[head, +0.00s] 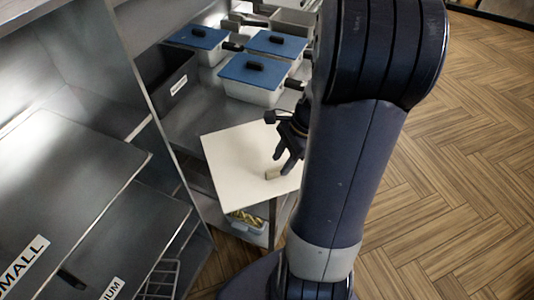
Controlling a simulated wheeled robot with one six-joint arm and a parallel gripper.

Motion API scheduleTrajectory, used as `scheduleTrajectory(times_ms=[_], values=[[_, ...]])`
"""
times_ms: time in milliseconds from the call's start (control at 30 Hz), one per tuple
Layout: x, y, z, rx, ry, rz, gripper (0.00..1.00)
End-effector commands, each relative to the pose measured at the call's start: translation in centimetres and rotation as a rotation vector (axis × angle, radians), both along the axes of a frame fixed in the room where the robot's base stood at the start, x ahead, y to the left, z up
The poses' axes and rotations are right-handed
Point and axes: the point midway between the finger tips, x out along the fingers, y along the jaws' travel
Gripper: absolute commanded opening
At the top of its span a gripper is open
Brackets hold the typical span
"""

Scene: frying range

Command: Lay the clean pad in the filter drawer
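The clean pad (235,159) is a flat cream square. It lies over the front of the steel counter, and its near corner reaches out past the counter's edge. A small tan grip block (273,174) stands on its right part. My gripper (281,164) is dark and comes down over the pad's right side, with its fingertips at the block. Its two fingers look spread, but I cannot tell whether they close on the block. My arm hides the area to the right of the pad. I cannot make out the filter drawer for certain.
White tubs with blue lids (257,72) and a dark labelled bin (171,82) stand behind the pad. Labelled steel shelves (60,180) are at left. A blue-edged container (247,224) sits below the pad. The wooden floor (450,170) at right is clear.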

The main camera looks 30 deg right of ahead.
Motion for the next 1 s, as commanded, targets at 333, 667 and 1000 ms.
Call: scheduleTrajectory(times_ms=[333,667,1000], values=[[0.1,0.8,-2.0,-0.001,0.000,0.001,0.38],[0.1,0.8,-1.9,-0.001,0.000,0.001,0.19],[0.1,0.8,-1.9,-0.001,0.000,0.001,0.00]])
